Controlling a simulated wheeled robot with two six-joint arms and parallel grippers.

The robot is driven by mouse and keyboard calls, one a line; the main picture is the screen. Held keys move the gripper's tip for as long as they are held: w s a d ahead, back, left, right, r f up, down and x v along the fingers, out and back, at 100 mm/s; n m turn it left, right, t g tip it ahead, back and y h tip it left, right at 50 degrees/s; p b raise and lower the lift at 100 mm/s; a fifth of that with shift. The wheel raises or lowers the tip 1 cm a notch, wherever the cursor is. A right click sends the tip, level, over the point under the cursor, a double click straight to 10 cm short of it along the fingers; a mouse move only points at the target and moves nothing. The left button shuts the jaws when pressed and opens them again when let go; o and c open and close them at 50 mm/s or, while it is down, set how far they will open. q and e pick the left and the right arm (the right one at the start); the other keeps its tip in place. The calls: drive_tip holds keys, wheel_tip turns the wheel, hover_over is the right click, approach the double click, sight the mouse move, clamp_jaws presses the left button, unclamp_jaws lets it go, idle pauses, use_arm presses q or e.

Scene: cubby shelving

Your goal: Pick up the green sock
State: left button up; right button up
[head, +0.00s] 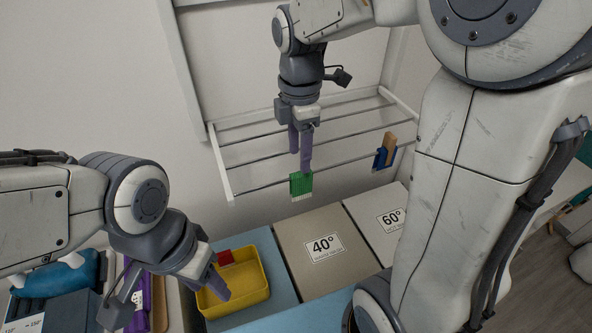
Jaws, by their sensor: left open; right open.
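The green sock (301,186) hangs over the front rod of the wall drying rack (228,178). My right gripper (301,168) comes down from above, with its fingers pointing down at the top of the sock. The fingers are open, and one tip overlaps the sock's upper edge in the picture; I cannot tell if they touch. My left gripper (217,288) is open and points down over the yellow bin (258,283), with nothing seen in it.
A blue and brown item (384,153) hangs further right on the same rod. A red item (225,257) lies in the yellow bin. Boxes marked 40° (324,246) and 60° (391,219) stand below the rack. Purple and blue items (140,301) lie at lower left.

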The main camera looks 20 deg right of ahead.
sight(299, 174)
wheel_tip(299, 174, down, 4)
drive_tip(key=shift+f+p, duration=0.2)
drive_tip(key=shift+p, duration=0.1)
drive_tip(key=f, duration=0.1)
drive_tip(key=f+p, duration=0.1)
drive_tip(key=f, duration=0.1)
drive_tip(key=f+p, duration=0.1)
drive_tip(key=f, duration=0.1)
drive_tip(key=shift+d+f, duration=0.2)
drive_tip(key=shift+d, duration=0.05)
clamp_jaws()
